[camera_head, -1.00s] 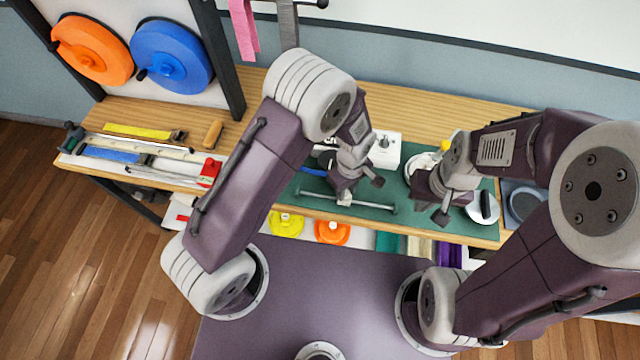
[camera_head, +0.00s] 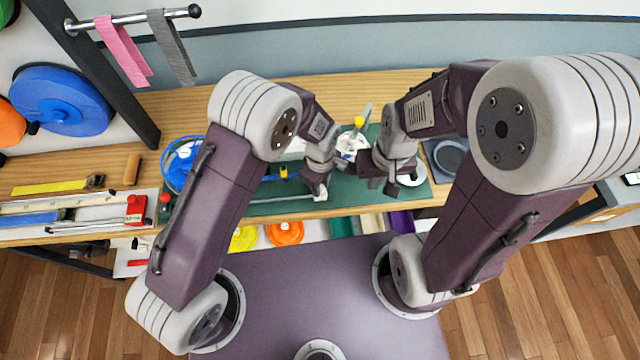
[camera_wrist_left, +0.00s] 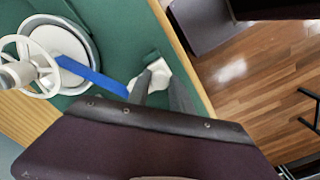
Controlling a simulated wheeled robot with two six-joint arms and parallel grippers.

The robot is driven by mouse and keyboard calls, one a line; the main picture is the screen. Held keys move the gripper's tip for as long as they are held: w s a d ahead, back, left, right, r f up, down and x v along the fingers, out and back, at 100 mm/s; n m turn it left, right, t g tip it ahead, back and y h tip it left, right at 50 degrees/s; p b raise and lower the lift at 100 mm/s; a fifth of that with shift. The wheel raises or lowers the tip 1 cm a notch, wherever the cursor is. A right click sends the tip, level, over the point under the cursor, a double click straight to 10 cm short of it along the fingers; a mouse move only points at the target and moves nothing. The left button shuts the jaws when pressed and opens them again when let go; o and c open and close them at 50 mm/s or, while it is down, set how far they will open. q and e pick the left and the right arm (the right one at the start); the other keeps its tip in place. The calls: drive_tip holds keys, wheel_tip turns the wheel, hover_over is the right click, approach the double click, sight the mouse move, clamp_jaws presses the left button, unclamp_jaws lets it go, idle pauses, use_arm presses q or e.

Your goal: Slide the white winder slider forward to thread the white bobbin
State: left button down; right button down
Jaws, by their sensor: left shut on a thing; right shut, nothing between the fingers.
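The white winder slider (camera_head: 320,196) is at the right end of the thin grey rail (camera_head: 280,198) on the green mat. My left gripper (camera_head: 318,191) is shut on it; in the left wrist view the grey fingers (camera_wrist_left: 160,86) close around the white slider (camera_wrist_left: 155,70). A white spoked bobbin (camera_wrist_left: 45,60) shows at left in the left wrist view, with a blue strap (camera_wrist_left: 95,76) running from it toward the gripper. In the head view the white bobbin (camera_head: 350,142) is partly hidden by my arms. My right gripper (camera_head: 383,190) is shut and empty, above the mat's right part.
A blue reel (camera_head: 180,165) stands at the mat's left. A grey-white disc (camera_head: 412,172) lies under my right gripper. The tool tray (camera_head: 90,208) is at far left. Yellow (camera_head: 243,238) and orange (camera_head: 286,232) pieces sit below the table's front edge.

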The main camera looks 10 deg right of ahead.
use_arm(q)
drive_tip(key=c, duration=1.1)
unclamp_jaws()
drive_tip(key=shift+w+d, duration=0.15)
drive_tip(key=shift+d, duration=0.15)
drive_tip(key=shift+r+p, duration=0.5)
drive_tip(key=shift+r, duration=0.05)
wheel_tip(320, 180, up, 8)
drive_tip(key=p, duration=0.6)
